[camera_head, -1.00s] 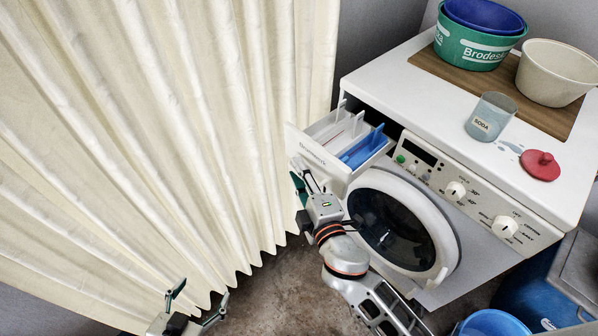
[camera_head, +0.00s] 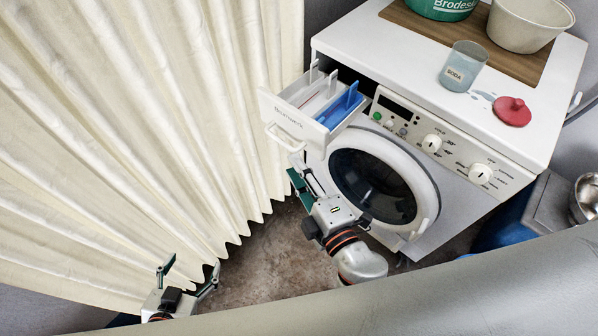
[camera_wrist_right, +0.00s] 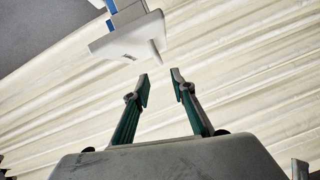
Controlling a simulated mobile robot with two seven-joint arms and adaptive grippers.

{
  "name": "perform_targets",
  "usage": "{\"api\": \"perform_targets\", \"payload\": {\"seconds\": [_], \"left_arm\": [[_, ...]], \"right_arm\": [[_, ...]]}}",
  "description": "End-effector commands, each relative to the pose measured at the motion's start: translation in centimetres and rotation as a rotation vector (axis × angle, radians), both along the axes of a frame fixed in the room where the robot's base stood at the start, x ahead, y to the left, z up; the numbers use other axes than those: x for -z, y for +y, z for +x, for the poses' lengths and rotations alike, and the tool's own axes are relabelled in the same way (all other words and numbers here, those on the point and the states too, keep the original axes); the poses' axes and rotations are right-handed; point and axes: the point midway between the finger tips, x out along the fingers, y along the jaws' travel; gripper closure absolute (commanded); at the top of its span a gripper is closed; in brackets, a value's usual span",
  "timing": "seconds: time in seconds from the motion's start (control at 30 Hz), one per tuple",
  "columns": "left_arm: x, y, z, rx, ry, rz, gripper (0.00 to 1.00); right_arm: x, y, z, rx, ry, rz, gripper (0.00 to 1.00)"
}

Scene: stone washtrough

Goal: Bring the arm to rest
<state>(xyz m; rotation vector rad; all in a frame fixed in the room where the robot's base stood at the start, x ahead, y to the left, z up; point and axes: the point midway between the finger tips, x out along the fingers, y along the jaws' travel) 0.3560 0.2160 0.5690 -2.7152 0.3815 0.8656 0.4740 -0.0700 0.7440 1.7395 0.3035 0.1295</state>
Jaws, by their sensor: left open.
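My right gripper (camera_head: 299,170) is open and empty, just below the front of the pulled-out detergent drawer (camera_head: 283,122). In the right wrist view the right gripper's (camera_wrist_right: 161,81) fingers stand apart with nothing between them. The drawer (camera_wrist_right: 125,42) is beyond the fingertips, apart from them. My left gripper (camera_head: 191,271) is low on the left, in front of the curtain. Its fingers are spread and empty.
The washing machine (camera_head: 340,45) bears a soda cup (camera_head: 461,72), a red lid (camera_head: 512,110) and a board (camera_head: 415,22) with tubs. A cream curtain (camera_head: 120,130) hangs left. A pale grey surface (camera_head: 450,285) crosses the bottom right. A metal bowl (camera_head: 586,195) is at right.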

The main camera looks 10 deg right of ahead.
Motion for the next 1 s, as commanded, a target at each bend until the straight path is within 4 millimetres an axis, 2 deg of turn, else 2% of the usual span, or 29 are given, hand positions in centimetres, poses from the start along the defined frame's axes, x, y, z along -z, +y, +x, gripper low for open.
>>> {"api": "perform_targets", "payload": {"seconds": [0.2,0.77,0.87,1.0], "left_arm": [[0.0,0.0,0.0,0.0,0.0,0.0,0.29],[-0.1,0.0,0.0,-0.001,0.0,0.001,0.29],[-0.8,0.0,0.4,-0.001,-0.011,-0.001,0.29],[-2.8,-0.1,1.2,-0.004,-0.035,-0.009,0.29]], "right_arm": [[0.0,-0.3,-0.9,0.0,0.001,0.0,0.75],[0.0,-0.3,-0.9,0.001,0.003,0.003,0.75],[0.3,-0.9,-1.1,0.012,0.033,0.04,0.75],[2.0,-3.2,-1.9,0.063,0.157,0.193,0.75]]}}
